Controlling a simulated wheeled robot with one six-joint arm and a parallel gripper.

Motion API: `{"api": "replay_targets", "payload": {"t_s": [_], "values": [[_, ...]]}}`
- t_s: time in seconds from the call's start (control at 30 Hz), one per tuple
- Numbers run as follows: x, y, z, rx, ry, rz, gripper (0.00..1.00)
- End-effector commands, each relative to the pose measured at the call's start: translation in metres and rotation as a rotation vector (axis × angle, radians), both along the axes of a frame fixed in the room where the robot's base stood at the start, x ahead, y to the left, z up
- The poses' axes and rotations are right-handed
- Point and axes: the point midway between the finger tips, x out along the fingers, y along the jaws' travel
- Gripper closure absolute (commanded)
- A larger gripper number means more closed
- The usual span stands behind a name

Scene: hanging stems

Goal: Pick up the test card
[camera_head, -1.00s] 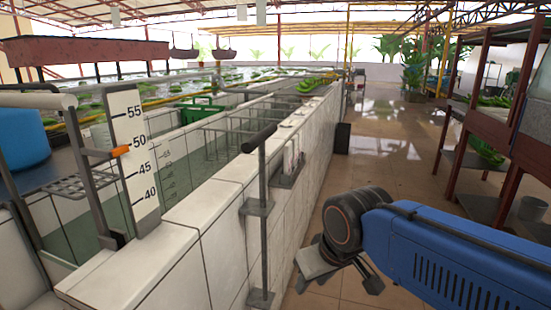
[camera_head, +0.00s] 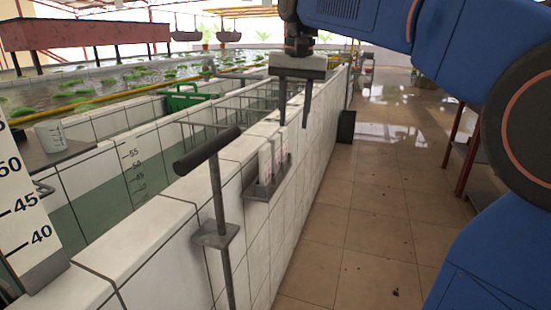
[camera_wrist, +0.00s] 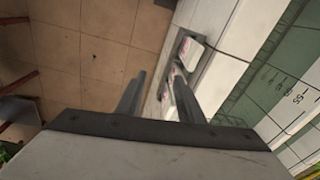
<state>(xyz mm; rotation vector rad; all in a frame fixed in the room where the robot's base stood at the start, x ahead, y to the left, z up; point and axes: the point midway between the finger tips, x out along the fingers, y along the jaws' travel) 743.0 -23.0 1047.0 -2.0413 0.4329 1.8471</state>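White test cards with reddish marks stand in a grey holder (camera_head: 264,191) on the side of the tiled tank wall. One card (camera_head: 265,163) is nearer and another (camera_head: 283,148) is just behind it. In the wrist view, one card (camera_wrist: 190,53) shows at the holder's far end, and another (camera_wrist: 167,94) is partly seen between the fingers. My gripper (camera_head: 294,112) is above the holder with its fingers pointing down. The fingers (camera_wrist: 158,95) are apart with nothing clamped between them. Whether they reach down beside the cards cannot be told.
A dark-handled pole (camera_head: 216,190) stands in a bracket on the wall, nearer than the holder. A white depth scale (camera_head: 25,220) is at the left. A green basket (camera_head: 183,100) sits in the tank. The tiled floor (camera_head: 360,220) to the right is mostly clear.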

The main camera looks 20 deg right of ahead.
Motion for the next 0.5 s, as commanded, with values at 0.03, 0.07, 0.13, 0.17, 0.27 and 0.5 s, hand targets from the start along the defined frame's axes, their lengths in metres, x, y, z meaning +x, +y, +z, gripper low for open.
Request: {"api": "replay_targets", "payload": {"t_s": [0.03, 0.07, 0.13, 0.17, 0.27, 0.5], "values": [[0.017, 0.005, 0.008, 0.001, 0.016, -0.021, 0.66], [0.024, 0.007, 0.013, 0.002, 0.026, -0.036, 0.66], [0.039, 0.012, 0.023, 0.002, 0.046, -0.067, 0.66], [0.045, 0.014, 0.026, 0.002, 0.054, -0.08, 0.66], [0.062, 0.019, 0.036, 0.002, 0.076, -0.115, 0.66], [0.078, 0.026, 0.043, -0.001, 0.102, -0.156, 0.66]]}}
